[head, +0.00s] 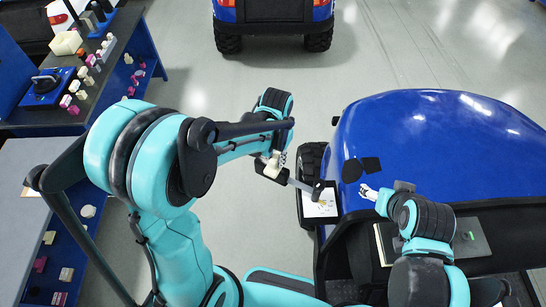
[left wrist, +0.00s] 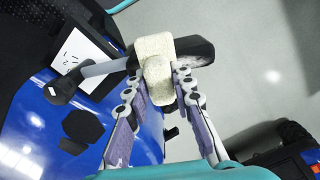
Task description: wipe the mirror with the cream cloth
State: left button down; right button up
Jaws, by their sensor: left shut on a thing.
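The cream cloth (left wrist: 155,78) is a pale, speckled, folded-looking block between the fingertips of my left gripper (left wrist: 160,88), which is shut on it. In the head view, the left gripper (head: 275,163) is over the floor left of the blue vehicle. The mirror (left wrist: 195,57) is a dark oval head with a pale smudged patch, on a grey stalk (left wrist: 103,67). The cloth overlaps the mirror; I cannot tell if they touch.
The blue vehicle hood (head: 440,130) carries two dark flat patches (head: 362,168). A framed white panel (head: 320,203) sits below the stalk. A workbench (head: 110,80) with several small blocks stands at left. Another vehicle (head: 275,15) stands at the back. Open floor lies between.

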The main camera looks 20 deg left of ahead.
pick_arm(q)
jog(key=shift+s+d, duration=0.2)
jog(key=shift+d, duration=0.7)
jog(key=shift+w+a+f+b, duration=0.15)
jog(key=shift+a+b, duration=0.15)
jog(key=shift+a, duration=0.5)
jog(key=shift+w+a, duration=0.2)
jog(key=shift+a, duration=0.6)
jog(key=shift+s+d+r, duration=0.15)
jog(key=shift+d+r, duration=0.05)
jog(key=shift+d, duration=0.6)
jog(key=shift+s+d+f+b, duration=0.1)
jog(key=shift+s+d+b, duration=0.1)
jog(key=shift+d, duration=0.2)
jog(key=shift+s+d+b, duration=0.1)
jog(key=shift+d+b, duration=0.05)
jog(key=shift+d, duration=0.25)
